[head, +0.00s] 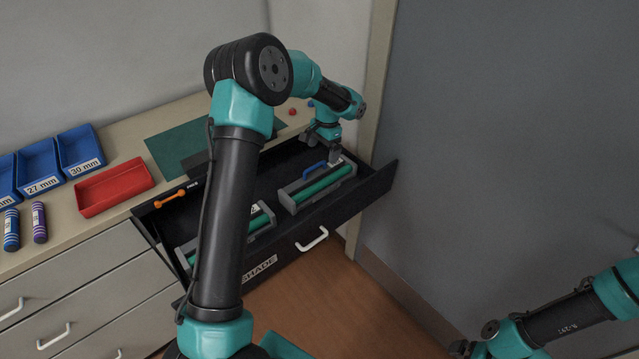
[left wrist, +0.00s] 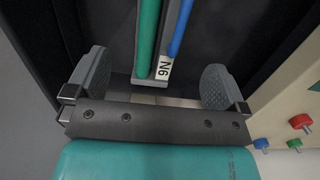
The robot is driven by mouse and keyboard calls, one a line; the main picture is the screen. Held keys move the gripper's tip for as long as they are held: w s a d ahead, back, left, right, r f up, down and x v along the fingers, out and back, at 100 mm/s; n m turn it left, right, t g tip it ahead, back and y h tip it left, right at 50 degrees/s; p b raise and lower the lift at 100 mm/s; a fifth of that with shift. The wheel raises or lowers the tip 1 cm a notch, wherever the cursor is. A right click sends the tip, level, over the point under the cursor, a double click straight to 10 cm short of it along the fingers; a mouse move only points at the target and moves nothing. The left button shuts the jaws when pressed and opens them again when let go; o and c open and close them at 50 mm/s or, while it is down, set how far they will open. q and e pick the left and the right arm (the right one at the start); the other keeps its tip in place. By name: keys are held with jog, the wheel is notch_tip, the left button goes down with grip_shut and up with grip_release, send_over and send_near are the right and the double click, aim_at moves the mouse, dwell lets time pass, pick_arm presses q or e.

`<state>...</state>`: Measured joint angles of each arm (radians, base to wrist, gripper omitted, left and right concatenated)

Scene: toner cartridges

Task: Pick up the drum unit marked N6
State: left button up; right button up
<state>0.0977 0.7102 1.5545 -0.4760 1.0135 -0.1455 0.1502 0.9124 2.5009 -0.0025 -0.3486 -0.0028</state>
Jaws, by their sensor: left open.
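The drum unit marked N6 (left wrist: 150,45) has a green roller, a blue handle bar and a grey frame. Its white N6 label (left wrist: 164,67) shows in the left wrist view, near the unit's end. In the head view this drum unit (head: 322,187) lies in the right part of the open black drawer. My left gripper (head: 327,150) is over its far end. In the left wrist view my left gripper (left wrist: 157,82) is open, with its fingers apart on either side of the unit's end and nothing held. My right gripper (head: 462,347) is at the lower right, small and partly cut off.
A second green-rollered unit (head: 262,222) lies in the drawer, partly behind my left arm. An orange tool (head: 170,198) is at the drawer's left. The drawer's walls (head: 375,190) surround the units. A red tray (head: 115,187) and blue bins (head: 80,150) stand on the counter.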

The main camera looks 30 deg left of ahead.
pick_arm(q)
send_over(320, 177)
jog(key=f, duration=0.6)
jog(key=shift+w+d+f, duration=0.15)
jog(key=shift+w+f, duration=0.05)
jog(key=shift+f, duration=0.1)
jog(key=shift+f, duration=0.1)
jog(key=shift+s+a+f, duration=0.1)
jog(key=shift+f, duration=1.15)
jog(key=shift+s+a+f, duration=0.1)
jog(key=shift+f, duration=1.15)
jog(key=shift+c, duration=0.4)
jog(key=shift+r, duration=0.1)
jog(key=c, duration=1)
jog(key=shift+o, duration=0.2)
jog(key=shift+r, duration=0.1)
notch_tip(320, 177, up, 10)
